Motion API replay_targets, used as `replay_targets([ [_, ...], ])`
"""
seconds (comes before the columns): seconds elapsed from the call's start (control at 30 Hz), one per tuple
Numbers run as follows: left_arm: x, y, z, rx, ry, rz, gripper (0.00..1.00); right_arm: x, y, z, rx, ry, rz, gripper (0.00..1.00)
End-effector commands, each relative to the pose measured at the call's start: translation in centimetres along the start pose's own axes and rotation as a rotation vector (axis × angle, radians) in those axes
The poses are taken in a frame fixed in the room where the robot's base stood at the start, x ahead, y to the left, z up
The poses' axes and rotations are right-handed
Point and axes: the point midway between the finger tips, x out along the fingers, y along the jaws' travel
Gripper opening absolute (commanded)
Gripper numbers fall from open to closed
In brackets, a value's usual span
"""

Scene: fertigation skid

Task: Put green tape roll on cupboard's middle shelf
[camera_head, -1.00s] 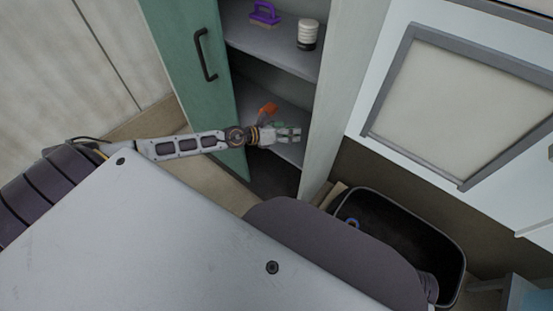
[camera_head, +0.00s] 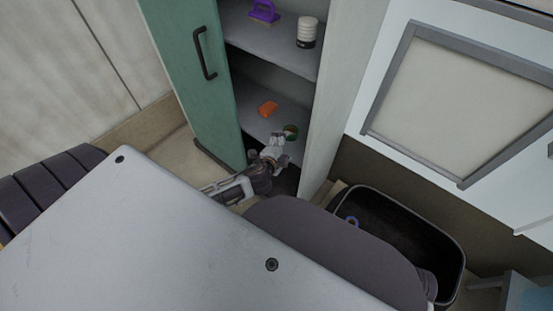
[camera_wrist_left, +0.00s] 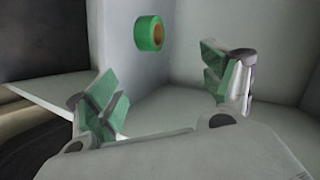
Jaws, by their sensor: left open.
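My left gripper (camera_head: 277,142) is at the front of that shelf, just short of the roll. Its fingers (camera_wrist_left: 165,92) are spread in the wrist view with nothing between them. The cupboard's green door (camera_head: 190,70) stands open on the left. My right gripper is not in view.
The shelf above (camera_head: 270,45) holds a purple-handled brush (camera_head: 264,12) and a white bottle with a dark base (camera_head: 307,33). A black bin (camera_head: 450,262) stands on the floor to the right.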

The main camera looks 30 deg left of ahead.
Motion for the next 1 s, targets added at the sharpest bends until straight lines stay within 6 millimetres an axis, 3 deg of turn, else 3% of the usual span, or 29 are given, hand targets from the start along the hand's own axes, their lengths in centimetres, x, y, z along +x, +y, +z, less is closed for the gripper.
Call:
replay_targets([
  [0.3, -4.2, 7.8, 1.4, -0.414, -0.225, 0.280, 0.82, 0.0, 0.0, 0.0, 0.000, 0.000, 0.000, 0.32],
  [0.6, -10.4, 15.1, 0.2, -0.747, -0.425, 0.585, 0.82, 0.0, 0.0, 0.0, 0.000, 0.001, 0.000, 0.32],
  [0.8, -14.4, 18.2, -1.4, -0.903, -0.520, 0.762, 0.82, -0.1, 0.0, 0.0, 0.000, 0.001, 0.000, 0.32],
  [1.0, -16.1, 19.2, -2.2, -0.958, -0.557, 0.834, 0.82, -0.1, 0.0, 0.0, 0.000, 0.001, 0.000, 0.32],
])
